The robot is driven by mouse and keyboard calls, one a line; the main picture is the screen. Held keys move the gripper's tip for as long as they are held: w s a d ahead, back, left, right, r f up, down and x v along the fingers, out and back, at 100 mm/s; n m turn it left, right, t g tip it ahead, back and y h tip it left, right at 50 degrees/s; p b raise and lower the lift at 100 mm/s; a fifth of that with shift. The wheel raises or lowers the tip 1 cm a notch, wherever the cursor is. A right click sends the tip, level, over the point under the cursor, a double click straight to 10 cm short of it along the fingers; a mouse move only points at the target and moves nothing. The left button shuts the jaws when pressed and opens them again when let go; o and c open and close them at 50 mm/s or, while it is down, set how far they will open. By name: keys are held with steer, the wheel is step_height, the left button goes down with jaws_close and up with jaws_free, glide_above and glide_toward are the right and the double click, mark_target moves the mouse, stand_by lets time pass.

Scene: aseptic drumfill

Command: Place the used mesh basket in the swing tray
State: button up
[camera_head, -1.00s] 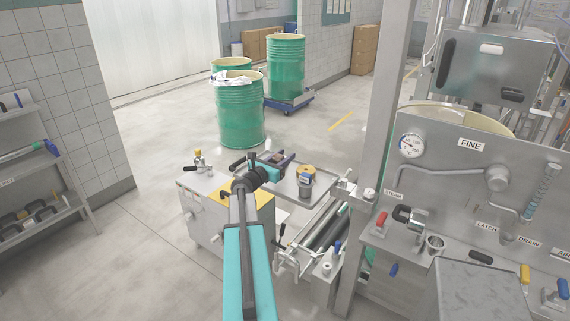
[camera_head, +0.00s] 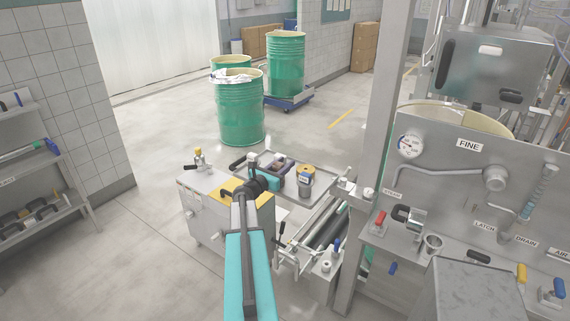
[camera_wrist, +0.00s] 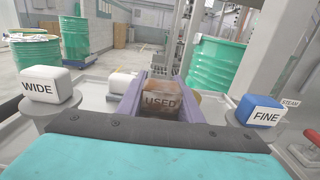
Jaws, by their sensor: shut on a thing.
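My gripper (camera_head: 276,166) is shut on a brownish box-shaped basket marked USED (camera_wrist: 160,102). The basket sits between the two purple-grey fingers in the wrist view, and its lower part is hidden by my gripper body. In the head view my gripper is over the left part of the metal swing tray (camera_head: 322,184), with the basket mostly hidden there. I cannot tell whether the basket touches the tray floor.
In the wrist view a white WIDE block (camera_wrist: 50,84) is at left and a blue FINE block (camera_wrist: 259,112) at right. A steel post (camera_head: 375,140) and FINE panel (camera_head: 450,185) stand right. Green drums (camera_head: 239,110) stand beyond; open floor lies left.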

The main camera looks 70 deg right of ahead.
steer(key=o, duration=1.1)
steer(key=shift+r, duration=0.15)
steer(key=b+v, duration=0.3)
steer(key=v, duration=0.9)
